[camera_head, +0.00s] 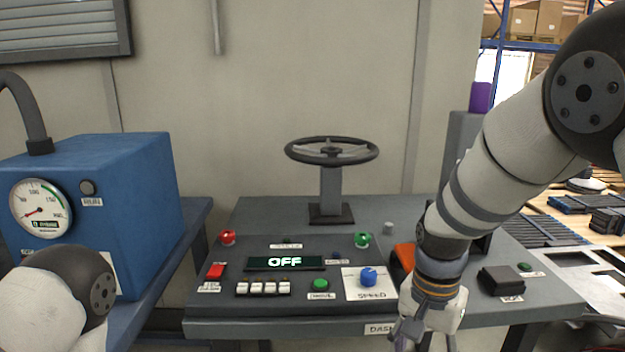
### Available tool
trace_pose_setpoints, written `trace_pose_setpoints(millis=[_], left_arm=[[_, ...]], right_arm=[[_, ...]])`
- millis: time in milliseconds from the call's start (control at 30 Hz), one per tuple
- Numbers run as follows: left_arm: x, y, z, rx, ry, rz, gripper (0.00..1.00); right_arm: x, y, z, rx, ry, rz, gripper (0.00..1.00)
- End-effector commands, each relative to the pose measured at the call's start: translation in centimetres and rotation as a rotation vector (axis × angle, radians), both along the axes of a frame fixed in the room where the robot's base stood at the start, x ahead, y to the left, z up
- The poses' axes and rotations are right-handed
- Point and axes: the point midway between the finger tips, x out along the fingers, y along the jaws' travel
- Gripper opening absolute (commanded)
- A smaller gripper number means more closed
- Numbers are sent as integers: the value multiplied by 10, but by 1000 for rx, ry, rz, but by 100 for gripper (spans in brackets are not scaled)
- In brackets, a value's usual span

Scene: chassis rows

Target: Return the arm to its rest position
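My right arm comes in from the right and reaches down over the front of the grey dashboard table (255,328). My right gripper (424,338) hangs at the table's front edge, right of the "DASH" label. Its fingertips are cut off by the bottom of the picture, so its opening and anything between the fingers cannot be judged. Of my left arm, only a rounded white and dark link shows at the lower left. My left gripper is out of view.
The dashboard carries a steering wheel (331,151), an "OFF" display (284,263), a blue speed knob (369,276), a green button (320,285) and several switches. An orange object (404,256) is partly behind my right arm. A blue gauge box (135,190) stands left.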

Motion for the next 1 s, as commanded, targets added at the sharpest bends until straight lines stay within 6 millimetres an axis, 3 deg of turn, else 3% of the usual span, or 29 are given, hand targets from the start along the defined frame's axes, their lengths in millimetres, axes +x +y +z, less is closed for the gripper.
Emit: trace_pose_setpoints(millis=[33, 100, 167, 233, 300, 400, 500, 600, 1000], left_arm=[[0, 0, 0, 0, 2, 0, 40], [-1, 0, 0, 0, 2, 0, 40], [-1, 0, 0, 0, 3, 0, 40], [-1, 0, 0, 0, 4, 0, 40], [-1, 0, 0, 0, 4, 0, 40], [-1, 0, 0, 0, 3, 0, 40], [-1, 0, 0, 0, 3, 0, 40], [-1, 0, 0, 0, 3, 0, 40], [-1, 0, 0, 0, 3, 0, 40]], right_arm=[[-21, -9, -36, -2, 30, 40, 55], [-55, -22, -84, -5, 47, 120, 55], [-94, -33, -124, -4, 65, 203, 55], [-149, -43, -162, 5, 86, 310, 55], [-206, -49, -186, 21, 100, 417, 55], [-273, -51, -198, 49, 110, 540, 55], [-313, -51, -196, 70, 110, 618, 55], [-327, -50, -193, 79, 105, 652, 55], [-326, -50, -193, 76, 100, 655, 55]])
